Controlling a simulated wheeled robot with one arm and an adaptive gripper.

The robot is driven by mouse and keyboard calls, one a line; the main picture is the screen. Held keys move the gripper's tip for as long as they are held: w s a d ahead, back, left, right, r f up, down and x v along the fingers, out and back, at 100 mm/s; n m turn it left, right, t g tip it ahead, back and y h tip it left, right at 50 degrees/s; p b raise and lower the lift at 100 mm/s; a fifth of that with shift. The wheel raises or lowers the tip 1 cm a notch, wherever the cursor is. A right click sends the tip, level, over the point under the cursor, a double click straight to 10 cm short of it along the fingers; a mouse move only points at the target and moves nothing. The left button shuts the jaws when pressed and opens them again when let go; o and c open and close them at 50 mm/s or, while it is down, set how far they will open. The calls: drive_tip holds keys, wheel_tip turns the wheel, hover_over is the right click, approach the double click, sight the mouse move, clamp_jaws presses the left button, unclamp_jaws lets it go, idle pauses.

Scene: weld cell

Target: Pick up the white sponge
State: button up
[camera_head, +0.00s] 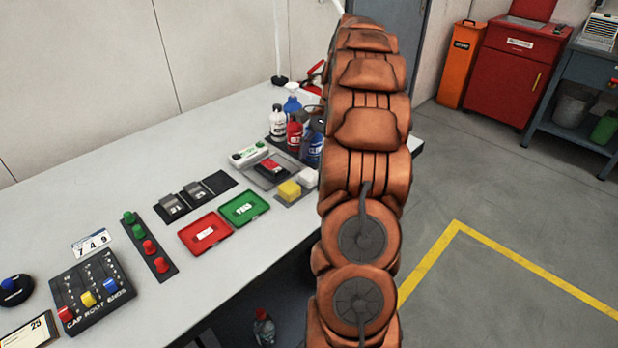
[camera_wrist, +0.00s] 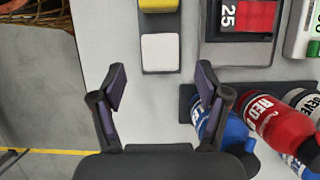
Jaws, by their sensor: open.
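The white sponge (camera_wrist: 160,53) is a small white block on a grey mat near the table edge. In the head view the white sponge (camera_head: 307,178) sits just beyond the yellow sponge (camera_head: 289,190), close to my arm. In the wrist view the yellow sponge (camera_wrist: 158,5) is cut off at the top edge. My gripper (camera_wrist: 160,88) is open and empty, its two fingers spread on either side below the white sponge in that picture. My gripper is hidden behind my arm in the head view.
Bottles stand close to the right finger, including a blue one (camera_wrist: 232,135) and a red one (camera_wrist: 268,115). A tray with a red item (camera_wrist: 240,18) lies right of the sponges. The table's edge and floor (camera_wrist: 45,90) are on the left.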

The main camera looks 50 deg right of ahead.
sight(311, 173)
drive_tip(key=shift+p+x, duration=0.4)
drive_tip(key=shift+x, duration=1.85)
drive_tip(key=c, duration=0.9)
